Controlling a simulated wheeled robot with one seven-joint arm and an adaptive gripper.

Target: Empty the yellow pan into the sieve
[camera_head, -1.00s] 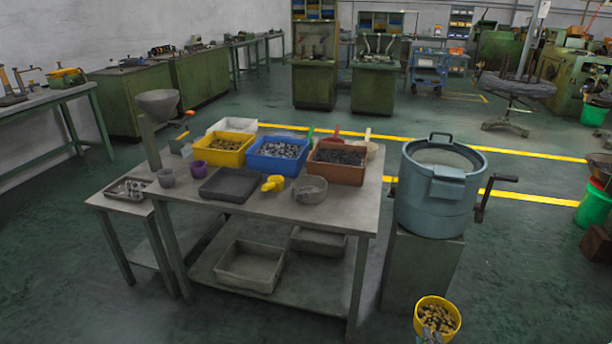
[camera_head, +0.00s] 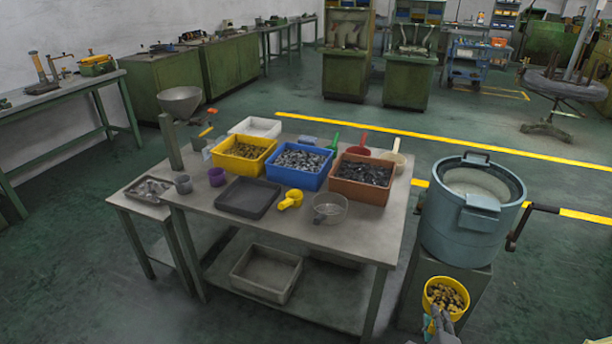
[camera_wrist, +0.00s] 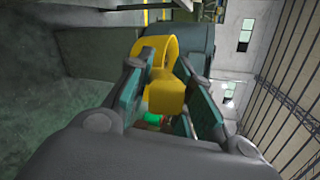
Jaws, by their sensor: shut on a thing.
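The yellow pan (camera_head: 428,293) is a round tub full of small brass-coloured and dark parts. It is at the lower right of the head view, roughly upright, in front of the drum's stand. My gripper (camera_head: 438,322) is shut on its handle. In the wrist view the yellow handle (camera_wrist: 165,97) sits between the two fingers (camera_wrist: 166,88); the pan's contents are hidden there. The sieve (camera_head: 330,208) looks like a round, see-through mesh bowl on the table's front right part. It looks empty, and my gripper is to its right, apart from it.
A blue-grey drum (camera_head: 462,232) with a side crank (camera_head: 525,222) stands right of the table (camera_head: 225,225). Yellow (camera_head: 243,155), blue (camera_head: 300,168) and orange (camera_head: 361,180) bins of parts line the table behind the sieve. A yellow scoop (camera_head: 290,200) lies left of the sieve.

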